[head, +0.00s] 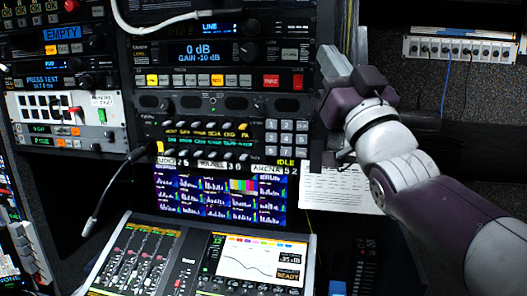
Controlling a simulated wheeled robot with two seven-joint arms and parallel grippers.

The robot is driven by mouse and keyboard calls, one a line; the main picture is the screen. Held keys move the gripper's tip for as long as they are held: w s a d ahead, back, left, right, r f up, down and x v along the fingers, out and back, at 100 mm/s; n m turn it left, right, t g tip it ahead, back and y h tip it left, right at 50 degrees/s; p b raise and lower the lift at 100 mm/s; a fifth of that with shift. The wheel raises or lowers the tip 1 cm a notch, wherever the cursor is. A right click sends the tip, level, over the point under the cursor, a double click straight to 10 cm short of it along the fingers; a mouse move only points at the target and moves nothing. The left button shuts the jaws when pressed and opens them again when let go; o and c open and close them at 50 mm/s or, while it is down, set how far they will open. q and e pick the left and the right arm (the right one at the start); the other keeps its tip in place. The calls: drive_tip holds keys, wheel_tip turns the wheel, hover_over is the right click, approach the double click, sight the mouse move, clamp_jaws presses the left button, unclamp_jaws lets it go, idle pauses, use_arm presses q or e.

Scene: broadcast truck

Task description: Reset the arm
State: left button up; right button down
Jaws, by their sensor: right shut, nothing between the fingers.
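My right arm comes in from the lower right, white and dark purple, and reaches up to the right edge of the equipment rack. My left gripper is not in view.
The rack holds an audio unit (208,52), a button panel and a screen with meters (215,196). A mixing console (200,262) stands below. A grey connector panel (459,49) with a blue cable is at upper right.

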drive_tip(key=w+d+f+m+g+h, duration=0.1)
drive_tip(key=w+f+g+h, duration=0.15)
drive_tip(key=f, duration=0.45)
drive_tip(key=w+f+m+g+h, duration=0.15)
drive_tip(key=w+f, duration=0.25)
drive_tip(key=f, duration=0.4)
drive_tip(key=s+d+f+g+h, duration=0.1)
drive_tip(key=f+g, duration=0.2)
drive_tip(key=f, duration=0.4)
drive_tip(key=s+d+f+g+h+b, duration=0.1)
drive_tip(key=s+f+g, duration=0.1)
drive_tip(key=f, duration=0.6)
drive_tip(key=s+d+f+g+h, duration=0.1)
drive_tip(key=d+f+g+h, duration=0.15)
drive_tip(key=f, duration=0.45)
use_arm(q)
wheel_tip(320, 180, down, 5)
drive_tip(key=b, duration=0.3)
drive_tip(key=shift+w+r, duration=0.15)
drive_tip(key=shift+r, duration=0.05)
use_arm(e)
drive_tip(key=s+d+f+g, duration=0.1)
drive_tip(key=s+f+g, duration=0.4)
drive_tip(key=s+f, duration=0.4)
drive_tip(key=s+d+f+m+g, duration=0.1)
drive_tip(key=s+f+g, duration=0.5)
drive_tip(key=s+f, duration=0.4)
wheel_tip(320, 180, down, 6)
drive_tip(key=shift+d+f, duration=0.1)
drive_tip(key=shift+d, duration=0.1)
